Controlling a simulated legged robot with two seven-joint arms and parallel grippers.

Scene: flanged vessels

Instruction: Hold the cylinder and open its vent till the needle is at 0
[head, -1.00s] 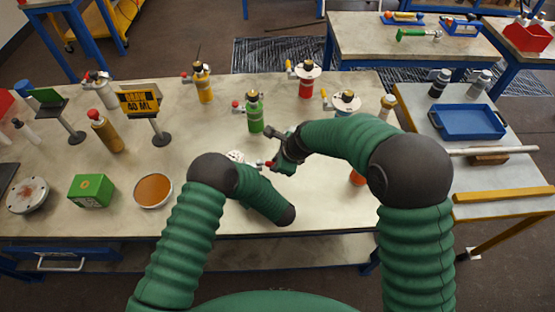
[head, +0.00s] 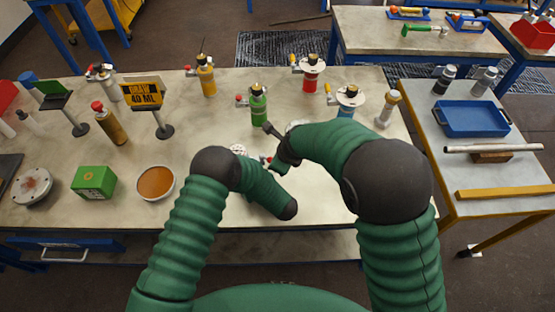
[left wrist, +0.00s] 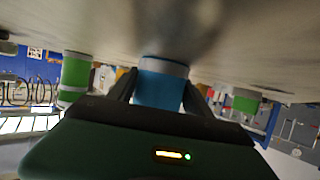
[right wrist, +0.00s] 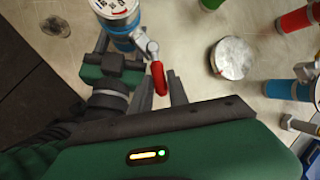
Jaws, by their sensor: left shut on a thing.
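The blue cylinder (left wrist: 160,84) stands between my left gripper's fingers (left wrist: 160,98) in the left wrist view, and they are shut on it. In the right wrist view its blue body (right wrist: 122,42) and white gauge (right wrist: 114,8) are at the top left. The needle cannot be read. A red vent lever (right wrist: 158,78) sticks out from its side, close to my right gripper's fingertips (right wrist: 172,85). I cannot tell whether they touch it. In the head view the gauge (head: 238,149) shows between my arms. My right gripper (head: 275,163) is just right of it; my left gripper is hidden.
Green (head: 258,103), red (head: 310,75), yellow (head: 206,76) and another blue cylinder (head: 346,101) stand behind on the bench. A "DRAW 40 ML" sign (head: 142,95), green box (head: 94,182) and orange dish (head: 155,183) are left. A blue tray (head: 470,119) lies on the right table.

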